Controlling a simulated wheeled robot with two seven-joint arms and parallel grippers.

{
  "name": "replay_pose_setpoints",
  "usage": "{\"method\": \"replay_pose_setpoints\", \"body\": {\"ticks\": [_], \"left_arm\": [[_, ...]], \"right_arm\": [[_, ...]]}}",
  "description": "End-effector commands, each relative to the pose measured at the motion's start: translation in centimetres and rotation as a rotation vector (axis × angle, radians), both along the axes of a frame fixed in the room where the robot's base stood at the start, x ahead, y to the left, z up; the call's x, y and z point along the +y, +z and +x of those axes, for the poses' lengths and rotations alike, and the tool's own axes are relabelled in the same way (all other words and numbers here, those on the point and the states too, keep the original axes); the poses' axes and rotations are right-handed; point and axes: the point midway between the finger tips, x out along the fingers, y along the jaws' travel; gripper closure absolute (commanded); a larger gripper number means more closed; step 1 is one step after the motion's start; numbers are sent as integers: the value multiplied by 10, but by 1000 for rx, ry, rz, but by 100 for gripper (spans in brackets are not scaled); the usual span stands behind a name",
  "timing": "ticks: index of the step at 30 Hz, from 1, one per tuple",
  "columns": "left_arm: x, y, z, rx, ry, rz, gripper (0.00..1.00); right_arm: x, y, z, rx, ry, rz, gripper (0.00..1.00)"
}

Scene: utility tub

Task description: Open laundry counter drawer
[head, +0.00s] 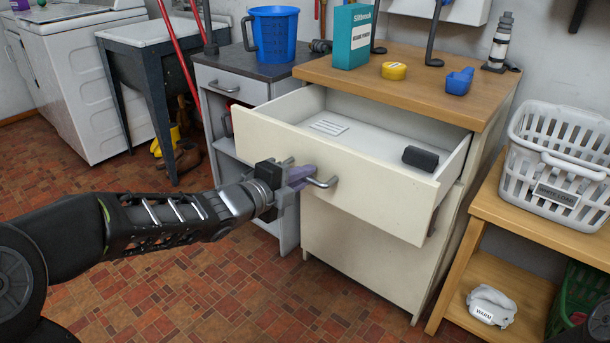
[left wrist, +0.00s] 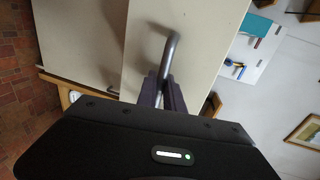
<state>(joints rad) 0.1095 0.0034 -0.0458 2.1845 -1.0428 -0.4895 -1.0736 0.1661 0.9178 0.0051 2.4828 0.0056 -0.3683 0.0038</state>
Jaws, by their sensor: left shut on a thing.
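The laundry counter drawer (head: 345,182) is cream-coloured and stands pulled well out under the wooden counter top (head: 425,82). Its inside shows a white label (head: 329,127) and a dark block (head: 420,158). My left gripper (head: 300,178) is shut on the drawer's metal bar handle (head: 322,183). In the left wrist view, the handle (left wrist: 172,50) runs down between the two fingers (left wrist: 162,92), in front of the cream drawer front (left wrist: 190,35). Part of the handle is hidden by the fingers. My right gripper is not in view.
A teal box (head: 351,37), a yellow tin (head: 393,71) and a blue scoop (head: 459,81) stand on the counter. A white basket (head: 560,160) sits on a wooden shelf unit to the right. A grey cabinet (head: 232,88) with a blue jug (head: 274,35) stands left. Tiled floor (head: 180,285) in front is clear.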

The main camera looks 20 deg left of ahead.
Motion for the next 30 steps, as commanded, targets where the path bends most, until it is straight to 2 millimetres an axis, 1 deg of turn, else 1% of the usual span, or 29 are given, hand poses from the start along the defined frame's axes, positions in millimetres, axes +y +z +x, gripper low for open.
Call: {"method": "replay_pose_setpoints", "body": {"ticks": [4, 5, 7, 17, 20, 23, 30], "left_arm": [[1, -1, 0, 2, 1, 0, 100], [1, -1, 0, 2, 1, 0, 86], [1, -1, 0, 1, 1, 0, 80], [1, 1, -2, 0, 1, 0, 80], [5, 5, -10, -1, 2, 0, 80], [10, 9, -22, -1, 3, 0, 80], [24, 16, -58, 0, 4, 1, 80]], "right_arm": [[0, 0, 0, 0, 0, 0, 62], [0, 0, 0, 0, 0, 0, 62], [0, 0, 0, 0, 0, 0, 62], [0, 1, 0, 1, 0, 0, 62], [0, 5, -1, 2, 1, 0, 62], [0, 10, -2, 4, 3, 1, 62], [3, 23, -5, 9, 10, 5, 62]]}}
